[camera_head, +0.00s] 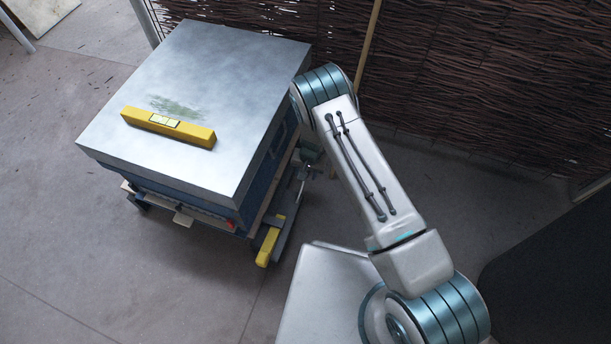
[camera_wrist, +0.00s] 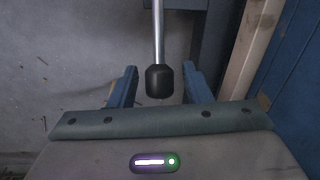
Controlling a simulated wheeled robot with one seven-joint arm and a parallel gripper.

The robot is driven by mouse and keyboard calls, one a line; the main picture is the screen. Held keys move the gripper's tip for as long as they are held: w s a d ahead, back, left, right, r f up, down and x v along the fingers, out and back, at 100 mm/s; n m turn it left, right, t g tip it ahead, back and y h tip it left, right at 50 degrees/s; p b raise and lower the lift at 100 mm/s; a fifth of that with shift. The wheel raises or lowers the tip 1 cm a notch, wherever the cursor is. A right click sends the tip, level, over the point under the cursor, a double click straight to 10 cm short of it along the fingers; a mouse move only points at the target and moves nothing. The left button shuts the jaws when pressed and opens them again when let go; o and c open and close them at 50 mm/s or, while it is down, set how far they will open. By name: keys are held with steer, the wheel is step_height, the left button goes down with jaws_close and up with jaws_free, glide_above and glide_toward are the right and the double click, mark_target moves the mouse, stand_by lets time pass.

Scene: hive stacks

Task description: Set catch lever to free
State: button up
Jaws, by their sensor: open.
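The catch lever (camera_wrist: 159,35) shows in the wrist view as a thin metal rod with a black knob (camera_wrist: 160,82) at its near end. My gripper (camera_wrist: 159,74) is open, with one finger on each side of the knob. I see a gap on both sides, and I cannot tell the depth between knob and fingers. In the head view my gripper (camera_head: 309,166) is small and partly hidden by my arm, beside the right side of the hive. A thin rod there (camera_head: 300,188) looks like the lever. No lever marking is readable.
The blue hive (camera_head: 262,178) with a grey metal lid (camera_head: 215,70) stands at left. A yellow level (camera_head: 168,127) lies on the lid. A yellow-ended bar (camera_head: 269,247) juts out low at the hive's front right corner. A woven fence (camera_head: 480,70) closes the back.

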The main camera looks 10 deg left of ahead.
steer(key=shift+a+f, duration=0.1)
steer(key=shift+f, duration=0.35)
jaws_close()
